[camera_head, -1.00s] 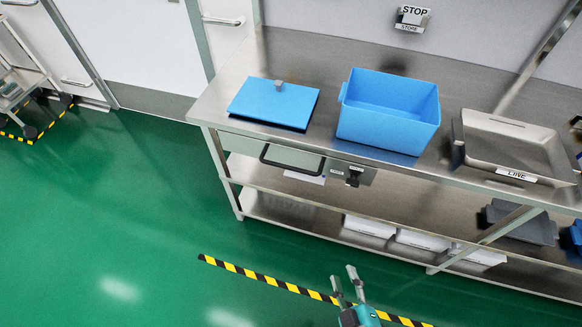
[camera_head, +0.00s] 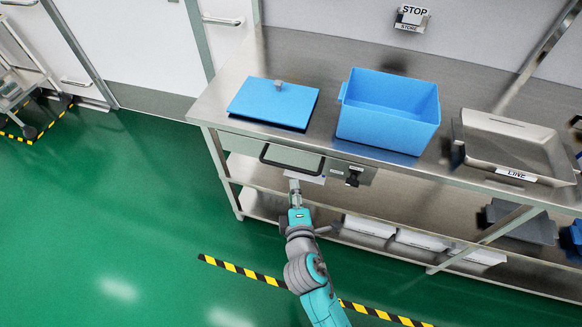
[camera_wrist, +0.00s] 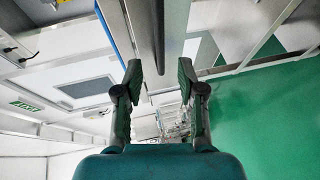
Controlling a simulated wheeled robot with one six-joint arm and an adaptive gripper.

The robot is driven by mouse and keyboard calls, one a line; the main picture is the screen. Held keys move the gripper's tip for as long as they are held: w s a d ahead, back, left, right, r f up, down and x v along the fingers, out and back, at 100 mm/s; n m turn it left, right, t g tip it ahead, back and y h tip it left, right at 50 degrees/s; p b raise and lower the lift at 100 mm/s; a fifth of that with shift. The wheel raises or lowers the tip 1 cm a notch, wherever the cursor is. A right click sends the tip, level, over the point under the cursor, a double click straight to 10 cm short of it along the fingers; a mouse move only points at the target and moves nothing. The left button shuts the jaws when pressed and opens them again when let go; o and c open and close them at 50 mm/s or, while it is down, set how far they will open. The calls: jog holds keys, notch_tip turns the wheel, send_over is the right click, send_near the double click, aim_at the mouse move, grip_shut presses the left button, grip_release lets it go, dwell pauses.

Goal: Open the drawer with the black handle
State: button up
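The drawer (camera_head: 245,147) is a shallow grey front under the left end of the steel table, and it looks shut. Its black bar handle (camera_head: 280,164) runs along the front. In the head view my gripper (camera_head: 294,184) is just below and in front of the handle, pointing up at it. In the wrist view my gripper (camera_wrist: 159,75) is open, fingers well apart. A dark bar (camera_wrist: 151,40), apparently the handle, runs in between the fingertips, and neither finger clearly touches it.
On the steel table (camera_head: 220,95) are a blue lid (camera_head: 272,102), a blue bin (camera_head: 385,135) and a grey tray (camera_head: 510,150). A black fitting (camera_head: 354,177) is right of the drawer. A lower shelf (camera_head: 400,212) is below.

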aim_at(291, 167)
jog(key=x, duration=0.9)
jog(key=shift+w, duration=0.35)
grip_shut()
